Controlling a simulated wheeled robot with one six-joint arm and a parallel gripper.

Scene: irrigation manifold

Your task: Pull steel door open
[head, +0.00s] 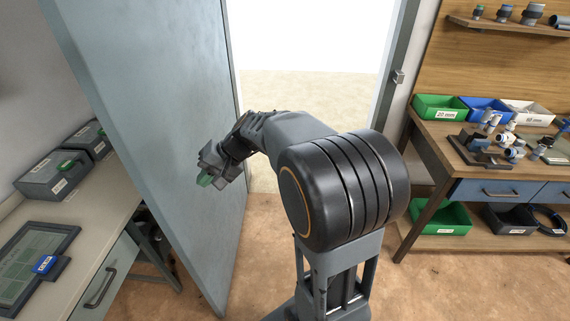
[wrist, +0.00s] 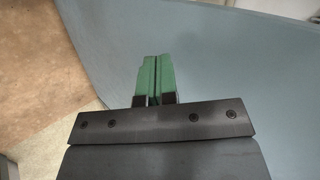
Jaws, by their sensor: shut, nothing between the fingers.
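The steel door (head: 178,130) is a tall blue-grey panel, standing wide open on the left side of the doorway in the head view. In the wrist view its face (wrist: 240,70) fills the right and upper part. My gripper (head: 205,180) is in front of the door's face in the head view, with green fingertips. In the wrist view the two green fingers (wrist: 154,78) are together with nothing between them. I cannot tell whether the fingertips touch the door. No door handle shows.
The open doorway (head: 310,100) shows pale ground outside. A left bench (head: 95,220) with grey boxes (head: 60,175) stands beside the door. A wooden workbench (head: 430,155) with colored bins (head: 440,107) stands right.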

